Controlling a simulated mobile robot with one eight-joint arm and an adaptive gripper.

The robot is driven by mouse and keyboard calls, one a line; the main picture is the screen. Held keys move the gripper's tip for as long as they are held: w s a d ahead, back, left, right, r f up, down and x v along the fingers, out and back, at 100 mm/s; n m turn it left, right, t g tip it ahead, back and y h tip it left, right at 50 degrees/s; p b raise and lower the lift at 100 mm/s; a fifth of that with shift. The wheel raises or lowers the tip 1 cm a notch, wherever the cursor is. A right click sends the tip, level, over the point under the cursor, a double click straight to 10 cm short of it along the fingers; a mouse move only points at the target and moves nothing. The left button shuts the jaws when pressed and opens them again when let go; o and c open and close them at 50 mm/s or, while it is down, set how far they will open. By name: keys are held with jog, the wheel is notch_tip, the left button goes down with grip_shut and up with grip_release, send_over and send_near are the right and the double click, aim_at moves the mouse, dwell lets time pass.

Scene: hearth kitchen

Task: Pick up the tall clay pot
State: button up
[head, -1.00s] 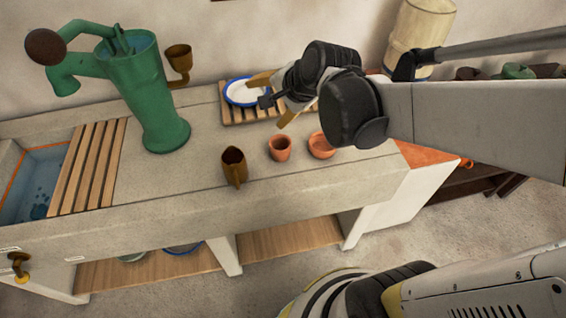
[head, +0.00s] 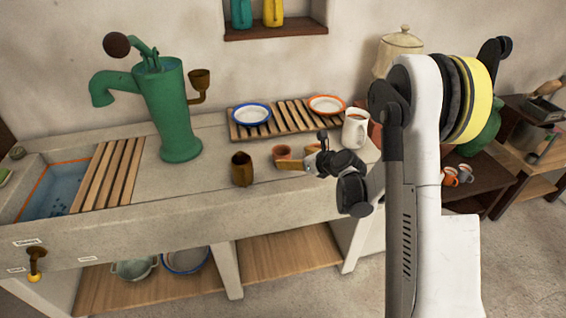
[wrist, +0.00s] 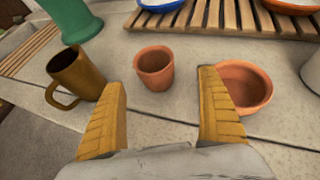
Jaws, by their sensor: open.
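The tall clay pot (wrist: 154,68) is an orange-brown tapered pot standing upright on the stone counter. In the head view the pot (head: 282,151) is partly hidden behind my gripper. My gripper (wrist: 161,80) is open, with yellow ridged fingers spread wide and nothing held. In the wrist view the pot shows just beyond the fingertips, between them and nearer the left finger. In the head view my gripper (head: 294,157) is low over the counter beside the pot; whether it touches cannot be told.
A wide, low clay pot (wrist: 243,86) is by the right finger. A brown mug (wrist: 76,74) is by the left finger. A white pitcher (head: 355,128) stands to the right, a slatted rack (head: 283,118) with plates behind, and a green pump (head: 176,115) at left.

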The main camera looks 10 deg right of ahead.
aim_at(281, 157)
jog(key=b+x, duration=0.1)
jog(key=x, duration=0.1)
jog(key=b+x, duration=0.1)
jog(key=x, duration=0.2)
jog(key=b+x, duration=0.1)
jog(key=x, duration=0.1)
jog(key=shift+a+f, duration=0.15)
jog(key=shift+a, duration=0.25)
jog(key=c, duration=1.4)
